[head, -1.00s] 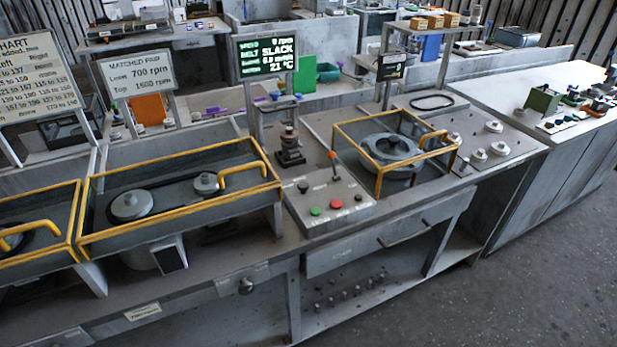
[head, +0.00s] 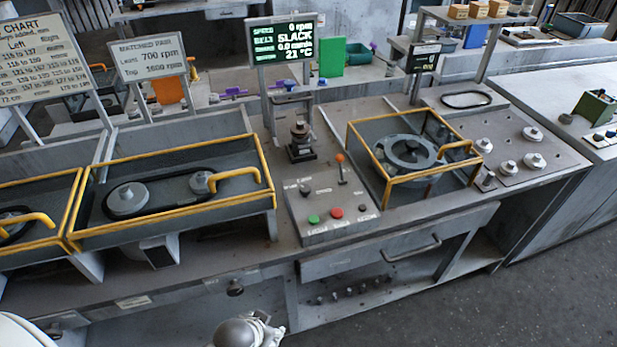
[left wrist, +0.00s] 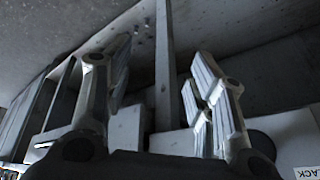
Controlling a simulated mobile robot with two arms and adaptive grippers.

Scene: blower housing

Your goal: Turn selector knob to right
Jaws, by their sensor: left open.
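The control panel (head: 325,203) stands on the middle of the bench in the head view. It has a dark knob (head: 304,187) at its upper left, a lever with an orange tip (head: 341,160), a green button (head: 314,218), a red button (head: 337,212) and a small dark knob (head: 362,208). The labels are too small to read, so which knob is the selector is unclear. My left gripper (head: 268,330) is at the bottom edge, in front of the bench and well apart from the panel. In the left wrist view its fingers (left wrist: 160,68) are spread, with nothing between them. My right gripper is not in view.
A yellow-framed guard (head: 415,155) stands right of the panel and a longer guarded tray (head: 175,190) left of it. A post with a dark fitting (head: 301,140) stands behind the panel. The display (head: 282,40) reads SLACK and 0 rpm. Floor (head: 430,310) is clear in front.

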